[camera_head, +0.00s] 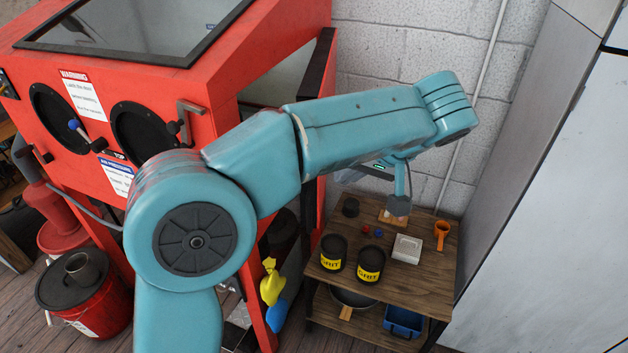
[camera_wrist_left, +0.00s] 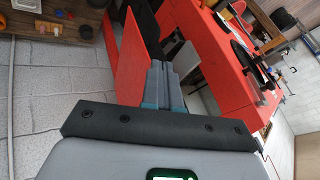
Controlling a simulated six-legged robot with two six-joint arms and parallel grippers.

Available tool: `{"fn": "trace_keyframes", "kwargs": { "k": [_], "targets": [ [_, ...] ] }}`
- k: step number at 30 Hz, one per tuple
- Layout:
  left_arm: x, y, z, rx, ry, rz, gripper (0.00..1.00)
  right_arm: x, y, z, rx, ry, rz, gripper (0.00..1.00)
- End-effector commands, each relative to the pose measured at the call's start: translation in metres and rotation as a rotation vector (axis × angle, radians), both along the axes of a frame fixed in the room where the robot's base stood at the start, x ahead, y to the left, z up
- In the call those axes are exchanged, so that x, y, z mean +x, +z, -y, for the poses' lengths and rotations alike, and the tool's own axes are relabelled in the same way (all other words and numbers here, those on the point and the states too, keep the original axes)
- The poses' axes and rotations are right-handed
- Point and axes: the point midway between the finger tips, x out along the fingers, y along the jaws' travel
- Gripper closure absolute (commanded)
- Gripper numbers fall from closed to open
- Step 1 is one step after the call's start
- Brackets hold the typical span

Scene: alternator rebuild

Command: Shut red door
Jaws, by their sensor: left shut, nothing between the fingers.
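The red door (camera_wrist_left: 132,58) stands open at the right side of the red cabinet (camera_head: 235,55), with a gap into the cabinet beside it. In the head view the door (camera_head: 319,65) shows nearly edge-on, its dark edge upright to the right of the opening; my arm covers its middle. My left gripper (camera_wrist_left: 157,68) is shut and empty. In the wrist view its fingertips lie at the door's right border, in front of the opening; I cannot tell whether they touch it. In the head view the fingertips are hidden behind my arm. My right gripper is not in view.
A wooden shelf unit (camera_head: 440,278) with black grit cans (camera_head: 370,264), a white dish and an orange cup stands below and right of my left wrist. A red bucket (camera_head: 85,300) stands on the floor at left. A block wall is behind; a grey panel is at right.

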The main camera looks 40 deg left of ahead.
Motion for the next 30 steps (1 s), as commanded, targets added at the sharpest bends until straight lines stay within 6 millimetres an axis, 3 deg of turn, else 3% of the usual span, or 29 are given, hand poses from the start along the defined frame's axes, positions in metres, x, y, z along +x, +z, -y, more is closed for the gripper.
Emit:
{"fn": "trace_keyframes", "kwargs": {
  "k": [8, 15, 30],
  "targets": [
    [0.006, -0.048, -0.037, 0.0, 0.001, -0.003, 1.0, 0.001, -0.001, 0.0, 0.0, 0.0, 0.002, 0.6],
    [-0.008, -0.044, -0.063, -0.002, 0.0, -0.002, 1.0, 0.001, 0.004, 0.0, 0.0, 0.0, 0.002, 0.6],
    [-0.012, -0.046, -0.069, -0.003, -0.001, -0.001, 1.0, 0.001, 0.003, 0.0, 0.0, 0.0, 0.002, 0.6]
  ]
}}
